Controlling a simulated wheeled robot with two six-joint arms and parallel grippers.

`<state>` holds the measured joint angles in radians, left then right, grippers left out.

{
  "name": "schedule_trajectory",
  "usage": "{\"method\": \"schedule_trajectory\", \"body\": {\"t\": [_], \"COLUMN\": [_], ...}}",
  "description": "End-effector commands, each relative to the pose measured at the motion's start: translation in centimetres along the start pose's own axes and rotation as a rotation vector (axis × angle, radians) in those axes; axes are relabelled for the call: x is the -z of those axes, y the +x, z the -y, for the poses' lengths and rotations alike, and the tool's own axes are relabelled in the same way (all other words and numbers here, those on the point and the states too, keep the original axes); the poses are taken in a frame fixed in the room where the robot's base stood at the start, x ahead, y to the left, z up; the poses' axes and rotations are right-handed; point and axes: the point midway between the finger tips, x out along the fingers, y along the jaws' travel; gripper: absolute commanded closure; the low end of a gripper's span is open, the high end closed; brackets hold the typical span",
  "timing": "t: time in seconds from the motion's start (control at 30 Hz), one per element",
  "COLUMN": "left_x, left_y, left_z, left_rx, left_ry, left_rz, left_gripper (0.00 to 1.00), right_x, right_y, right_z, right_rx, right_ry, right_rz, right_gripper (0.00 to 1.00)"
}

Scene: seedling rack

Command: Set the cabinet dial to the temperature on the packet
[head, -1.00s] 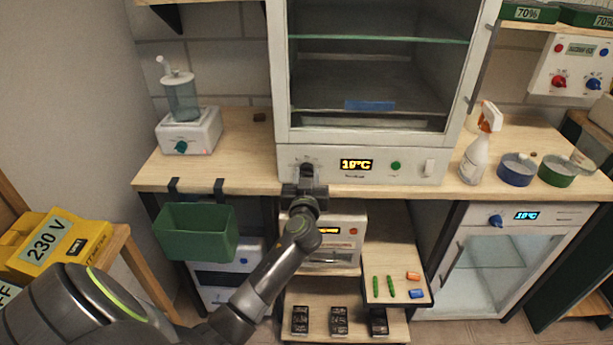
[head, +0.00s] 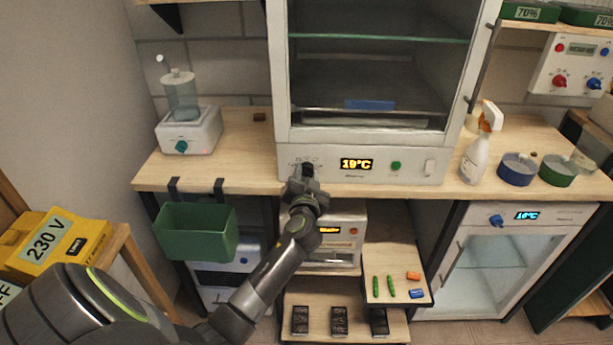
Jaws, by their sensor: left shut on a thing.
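The cabinet (head: 385,150) stands upright on the wooden bench, with a white front panel below its glass. Its display (head: 356,164) reads 19°C in yellow digits. My left gripper (head: 306,171) is at the left end of the panel, shut on the dial, which it mostly covers. Some dial markings show just around the fingers. A green button (head: 396,165) and a white switch (head: 430,167) sit right of the display. I cannot make out a packet with a temperature on it. My right gripper is not in view.
A spray bottle (head: 477,155), a blue bowl (head: 517,169) and a green bowl (head: 557,170) stand right of the cabinet. A green bin (head: 197,232) hangs from the bench's front edge. A small shelf with green and orange items (head: 413,275) lies below.

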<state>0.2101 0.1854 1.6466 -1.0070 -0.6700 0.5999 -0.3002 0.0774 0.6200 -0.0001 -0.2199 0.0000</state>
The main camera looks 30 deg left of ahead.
Motion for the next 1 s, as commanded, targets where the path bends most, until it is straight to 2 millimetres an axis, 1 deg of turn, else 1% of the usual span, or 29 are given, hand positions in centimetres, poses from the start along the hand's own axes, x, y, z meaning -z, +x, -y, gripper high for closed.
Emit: {"method": "schedule_trajectory", "body": {"t": [0.6,0.8,1.0], "left_x": [0.3,0.3,0.2], "left_y": [0.0,0.0,0.0], "left_z": [0.1,0.1,0.1], "left_rx": [0.001,0.001,0.002], "left_ry": [0.573,0.718,0.817], "left_rz": [-0.002,-0.003,-0.003], "left_gripper": [0.89,0.89,0.89], "right_x": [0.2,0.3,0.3], "right_y": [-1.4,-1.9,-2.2], "right_z": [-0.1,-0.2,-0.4], "right_rx": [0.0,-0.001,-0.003], "right_ry": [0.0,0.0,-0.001], "right_rz": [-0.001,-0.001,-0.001], "right_gripper": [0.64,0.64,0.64]}}
